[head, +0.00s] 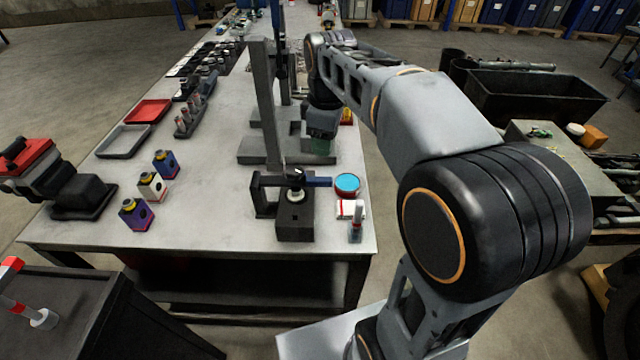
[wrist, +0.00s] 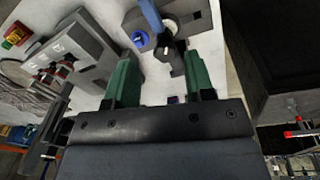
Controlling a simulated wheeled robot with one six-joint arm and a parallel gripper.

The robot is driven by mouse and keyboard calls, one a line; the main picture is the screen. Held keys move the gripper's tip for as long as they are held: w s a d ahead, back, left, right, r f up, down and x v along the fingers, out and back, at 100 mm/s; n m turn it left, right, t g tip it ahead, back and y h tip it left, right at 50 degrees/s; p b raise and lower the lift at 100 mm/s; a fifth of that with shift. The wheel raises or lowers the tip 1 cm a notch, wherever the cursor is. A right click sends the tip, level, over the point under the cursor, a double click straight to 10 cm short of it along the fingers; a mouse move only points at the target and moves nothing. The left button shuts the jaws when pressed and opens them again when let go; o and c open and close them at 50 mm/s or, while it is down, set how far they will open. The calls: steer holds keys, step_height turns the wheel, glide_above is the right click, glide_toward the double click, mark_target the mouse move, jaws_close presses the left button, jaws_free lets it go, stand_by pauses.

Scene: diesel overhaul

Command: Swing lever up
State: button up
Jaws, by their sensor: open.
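The lever with a blue handle (head: 318,181) lies roughly level across the top of a dark block fixture (head: 295,222) near the table's front edge, pointing right. In the wrist view a blue bar (wrist: 149,12), seemingly this lever, runs into a black hub beside a pale round part. My gripper (head: 321,147) hangs pointing down behind the lever, beside the grey press. In the wrist view its green fingers (wrist: 160,78) are spread apart with nothing held. The black hub appears beyond the fingertips; contact cannot be told.
A tall grey upright (head: 265,105) stands left of my gripper. A blue-topped round tin (head: 347,184) and a small white-and-red item (head: 350,209) sit right of the fixture. Small coloured blocks (head: 152,186) and trays stand left. Table between them is clear.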

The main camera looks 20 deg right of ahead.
mark_target(320, 179)
steer(key=w+f+n, duration=0.1)
steer(key=f, duration=0.4)
steer(key=w+f+n, duration=0.1)
steer(key=f, duration=0.4)
steer(key=w+f+g, duration=0.1)
steer(key=f, duration=0.4)
steer(key=shift+w+f+n+b, duration=0.1)
steer(key=shift+w+n+b, duration=0.15)
steer(key=shift+n+b, duration=0.15)
steer(key=shift+c, duration=0.4)
jaws_close()
